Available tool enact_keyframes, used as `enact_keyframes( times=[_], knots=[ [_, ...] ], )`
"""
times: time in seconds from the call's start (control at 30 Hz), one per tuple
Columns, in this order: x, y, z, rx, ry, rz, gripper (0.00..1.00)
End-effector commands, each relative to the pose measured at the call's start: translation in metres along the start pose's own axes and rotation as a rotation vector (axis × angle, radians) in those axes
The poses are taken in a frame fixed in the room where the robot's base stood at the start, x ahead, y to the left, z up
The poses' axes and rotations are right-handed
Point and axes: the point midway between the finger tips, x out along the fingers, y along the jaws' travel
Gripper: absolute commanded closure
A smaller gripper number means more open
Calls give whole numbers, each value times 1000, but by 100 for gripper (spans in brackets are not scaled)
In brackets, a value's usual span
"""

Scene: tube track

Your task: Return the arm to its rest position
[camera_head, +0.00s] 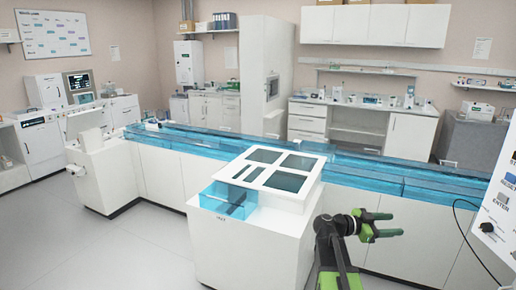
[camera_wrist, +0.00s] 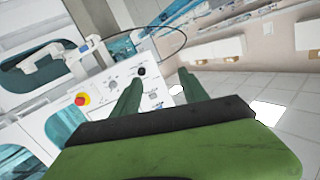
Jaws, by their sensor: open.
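My gripper (camera_head: 388,226) shows at the lower right in the head view, on the end of my dark and green arm. Its green fingers point right, in front of the blue-topped tube track (camera_head: 400,187). In the wrist view my gripper (camera_wrist: 160,92) has its two fingers apart with nothing between them. Behind the fingers is a white control panel (camera_wrist: 120,90) with knobs and a red and yellow button (camera_wrist: 82,99). The same panel (camera_head: 500,205) is cut off at the right edge of the head view.
A white cabinet (camera_head: 240,247) with dark windows and a blue clear bin (camera_head: 228,200) stands left of my arm. A black cable (camera_head: 457,225) hangs by the panel. Grey floor (camera_head: 130,250) is open at the lower left. Benches and shelves line the far walls.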

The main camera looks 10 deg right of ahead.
Motion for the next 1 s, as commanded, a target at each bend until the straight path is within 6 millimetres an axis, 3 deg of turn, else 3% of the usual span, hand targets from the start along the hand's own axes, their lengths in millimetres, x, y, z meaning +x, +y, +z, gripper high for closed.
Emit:
enact_keyframes(
  times=[0.03, 0.17, 0.3, 0.4, 0.53, 0.6, 0.67, 0.8, 1.0],
  knots=[
    [-33, -1, 23, -13, -87, -29, 49],
    [-109, 7, 92, -180, -361, -85, 49],
    [-202, 35, 163, -497, -687, -212, 49],
    [-273, 65, 204, -777, -929, -379, 49],
    [-348, 105, 232, -1128, -1197, -706, 49],
    [-372, 116, 236, -1258, -1262, -875, 49],
    [-384, 119, 237, -1341, -1275, -987, 49],
    [-386, 120, 237, -1454, -1236, -1096, 49],
    [-385, 120, 237, -1465, -1228, -1107, 49]
  ],
)
